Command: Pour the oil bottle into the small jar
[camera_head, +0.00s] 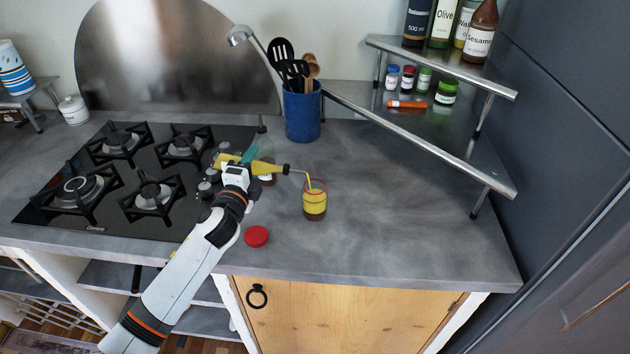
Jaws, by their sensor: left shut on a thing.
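My left gripper (238,172) is shut on the oil bottle (266,169), a yellow bottle with a dark neck and thin spout. The bottle lies tipped almost level, its spout pointing right over the small jar. A thin yellow stream runs from the spout down into the small jar (314,205). The jar is clear glass and stands upright on the counter, with yellow liquid above a darker brownish layer. The gripper hides part of the bottle's body. My right gripper is not in view.
A red lid (256,236) lies on the counter near the front edge. A black gas hob (120,185) is at left. A blue utensil pot (302,112) stands behind, and a metal shelf (440,62) with bottles and small jars at right. The counter right of the jar is clear.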

